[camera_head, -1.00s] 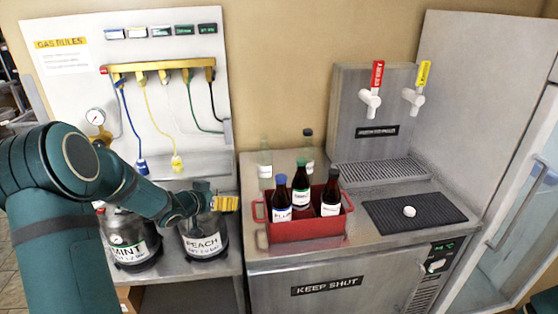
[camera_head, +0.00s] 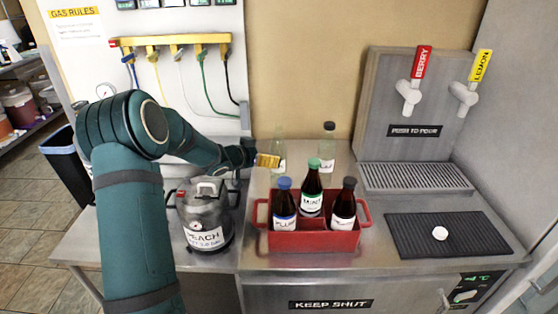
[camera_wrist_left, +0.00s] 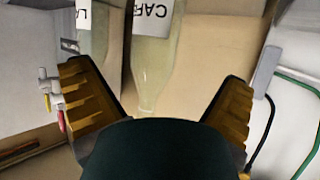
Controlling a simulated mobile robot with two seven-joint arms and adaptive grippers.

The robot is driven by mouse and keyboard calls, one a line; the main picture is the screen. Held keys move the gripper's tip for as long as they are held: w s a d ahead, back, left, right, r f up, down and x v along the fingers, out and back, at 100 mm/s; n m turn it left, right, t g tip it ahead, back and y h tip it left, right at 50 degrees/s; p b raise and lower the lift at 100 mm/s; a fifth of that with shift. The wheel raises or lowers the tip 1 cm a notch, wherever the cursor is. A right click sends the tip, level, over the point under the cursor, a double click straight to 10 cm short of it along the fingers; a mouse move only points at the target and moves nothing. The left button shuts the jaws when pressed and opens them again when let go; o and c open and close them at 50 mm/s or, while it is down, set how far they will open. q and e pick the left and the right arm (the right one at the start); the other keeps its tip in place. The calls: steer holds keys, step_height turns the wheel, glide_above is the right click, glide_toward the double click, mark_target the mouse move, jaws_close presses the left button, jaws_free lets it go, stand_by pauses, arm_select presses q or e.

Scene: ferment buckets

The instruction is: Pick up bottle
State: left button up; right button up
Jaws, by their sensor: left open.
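My left gripper (camera_head: 268,160) is open beside a pale clear bottle (camera_head: 279,150) standing at the back of the steel counter. In the left wrist view my gripper (camera_wrist_left: 155,85) has its fingers spread wide. A pale bottle with a white label reading "CAF" (camera_wrist_left: 152,60) shows between and beyond them, its narrow end toward me. I cannot tell that either finger touches it. A second pale bottle (camera_wrist_left: 98,40) shows at its left. In the head view another pale bottle with a dark cap (camera_head: 327,150) stands to the right. My right gripper is not in view.
A red crate (camera_head: 315,242) in front holds dark bottles with blue (camera_head: 285,205), green (camera_head: 312,190) and dark (camera_head: 345,205) caps. The PEACH keg (camera_head: 206,212) stands left. A tap tower (camera_head: 385,110) and black mat (camera_head: 448,234) are on the right.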

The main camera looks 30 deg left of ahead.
mark_target(272, 154)
arm_select(q)
steer(key=shift+x, duration=1.15)
steer(key=shift+w+d+f+b, duration=0.15)
steer(key=shift+w+f+b, duration=0.1)
steer(key=shift+f+b, duration=0.05)
steer(key=x, duration=0.1)
steer(key=b+x, duration=0.1)
steer(key=x, duration=0.1)
steer(key=shift+w+d+f, duration=0.15)
steer(key=shift+d+f, duration=0.05)
steer(key=shift+f, duration=0.15)
steer(key=shift+w, duration=0.4)
steer(key=c, duration=1.4)
